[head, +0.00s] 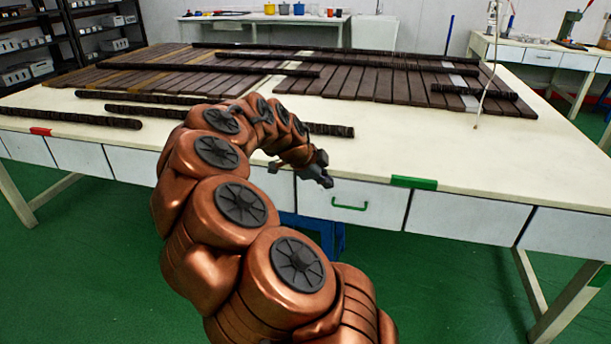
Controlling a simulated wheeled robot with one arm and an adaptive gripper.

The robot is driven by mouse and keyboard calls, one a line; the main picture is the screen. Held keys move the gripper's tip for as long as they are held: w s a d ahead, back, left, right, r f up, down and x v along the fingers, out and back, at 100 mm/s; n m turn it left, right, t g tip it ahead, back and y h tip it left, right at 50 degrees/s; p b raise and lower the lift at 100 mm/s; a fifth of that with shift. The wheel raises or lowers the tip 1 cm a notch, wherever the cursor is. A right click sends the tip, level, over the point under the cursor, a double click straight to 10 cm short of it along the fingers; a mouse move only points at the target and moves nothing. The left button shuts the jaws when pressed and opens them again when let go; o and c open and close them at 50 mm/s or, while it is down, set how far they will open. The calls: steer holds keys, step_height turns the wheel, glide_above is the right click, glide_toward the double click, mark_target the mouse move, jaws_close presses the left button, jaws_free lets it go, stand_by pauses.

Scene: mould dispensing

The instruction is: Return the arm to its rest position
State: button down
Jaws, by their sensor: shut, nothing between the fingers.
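My arm is copper-coloured with dark joint caps. It rises from the bottom of the head view and bends over toward the front edge of the white table (450,165). My gripper (328,176) is dark and small in the picture, in front of the table's front edge near a drawer with a green handle. It is shut, and nothing shows in it. My arm hides part of the table edge and some of the dark rods behind it.
Dark slatted panels (360,82) and several dark rods (70,118) lie on the table. A thin pale stick (487,75) stands at the right. A blue stool (315,228) is under the table. Shelves (70,35) stand back left. The green floor at front right is clear.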

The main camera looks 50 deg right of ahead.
steer(key=shift+r, duration=0.1)
steer(key=s+a+n+t+y, duration=0.1)
steer(key=s+a+n+y, duration=0.15)
steer(key=a+n, duration=0.55)
steer(key=s+a+n+y, duration=0.1)
steer(key=s+a+n, duration=0.3)
steer(key=a, duration=0.8)
steer(key=s+a+f+n+g+y, duration=0.1)
steer(key=s+a+f+n+y, duration=0.1)
steer(key=s+a+n, duration=0.6)
steer(key=s+a+f+n+g+y, duration=0.1)
steer(key=s+a+f+n+y, duration=0.1)
steer(key=s+a+n, duration=0.6)
step_height(320, 180, up, 24)
steer(key=a+n+p, duration=0.1)
steer(key=a+p, duration=0.1)
steer(key=p, duration=2)
steer(key=shift+w+f+p, duration=0.2)
steer(key=shift+w+p, duration=0.15)
steer(key=shift+w, duration=0.1)
steer(key=shift+a, duration=0.1)
